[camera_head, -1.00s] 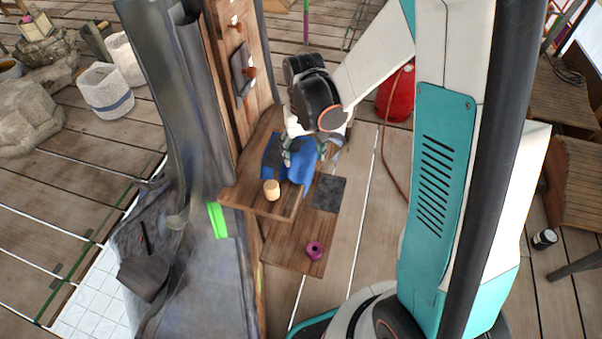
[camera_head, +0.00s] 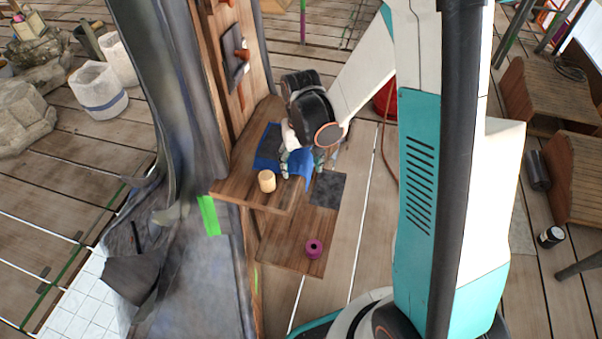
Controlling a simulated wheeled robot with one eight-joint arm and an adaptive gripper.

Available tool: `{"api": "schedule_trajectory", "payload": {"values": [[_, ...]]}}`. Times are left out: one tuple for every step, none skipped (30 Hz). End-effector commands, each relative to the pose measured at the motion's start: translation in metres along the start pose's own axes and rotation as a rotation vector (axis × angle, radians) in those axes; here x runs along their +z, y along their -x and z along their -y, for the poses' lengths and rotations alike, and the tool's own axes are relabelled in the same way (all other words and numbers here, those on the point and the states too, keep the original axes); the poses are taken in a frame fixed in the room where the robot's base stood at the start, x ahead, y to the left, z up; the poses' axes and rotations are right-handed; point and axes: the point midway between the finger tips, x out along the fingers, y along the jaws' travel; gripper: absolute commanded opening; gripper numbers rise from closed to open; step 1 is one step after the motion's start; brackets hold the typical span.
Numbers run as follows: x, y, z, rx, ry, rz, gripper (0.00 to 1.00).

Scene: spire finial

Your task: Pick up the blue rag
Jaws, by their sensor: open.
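The blue rag (camera_head: 268,146) lies on the upper wooden shelf (camera_head: 235,187), with one part hanging toward the shelf's right edge. My gripper (camera_head: 308,162) is over the right part of the rag, fingers pointing down. Its fingers are spread. My wrist hides part of the rag, and I cannot tell whether the fingertips touch the cloth.
A small tan wooden cup (camera_head: 267,181) stands on the shelf just in front of the rag. A magenta ring-shaped object (camera_head: 314,249) sits on the lower board (camera_head: 285,245), near a dark square sheet (camera_head: 328,190). Dark draped cloth (camera_head: 165,110) hangs left of the shelf.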

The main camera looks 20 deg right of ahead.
Motion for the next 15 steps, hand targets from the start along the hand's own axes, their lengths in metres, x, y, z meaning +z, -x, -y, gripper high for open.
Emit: {"api": "schedule_trajectory", "payload": {"values": [[0.0, -0.0003, 0.0, 0.0, 0.0, 0.0, 0.67], [0.0, -0.0001, 0.0, 0.0, 0.0, 0.0, 0.67], [0.0, 0.0003, 0.0, 0.0, 0.0, 0.0, 0.67], [0.0, 0.0005, 0.0, 0.0, 0.0, 0.0, 0.67], [0.0, 0.0005, 0.0, 0.0, 0.0, 0.0, 0.67], [0.0, 0.0006, 0.0, 0.0, 0.0, 0.0, 0.67], [0.0, 0.0006, 0.0, 0.0, 0.0, 0.0, 0.67], [0.0, 0.0005, 0.0, 0.0, 0.0, 0.0, 0.67], [0.0, 0.0002, 0.0, 0.0, 0.0, 0.0, 0.67], [-0.0001, -0.0002, 0.0, 0.0, 0.0, 0.0, 0.67], [-0.0001, -0.0008, 0.0, 0.0, 0.0, 0.0, 0.67], [0.0, -0.0018, 0.0, 0.0, 0.0, 0.0, 0.67], [0.0, -0.0027, 0.0, 0.0, 0.0, 0.0, 0.67], [0.0, -0.0037, 0.0, 0.0, 0.0, 0.0, 0.67], [0.0, -0.0031, 0.0, 0.0, 0.0, 0.0, 0.63]]}}
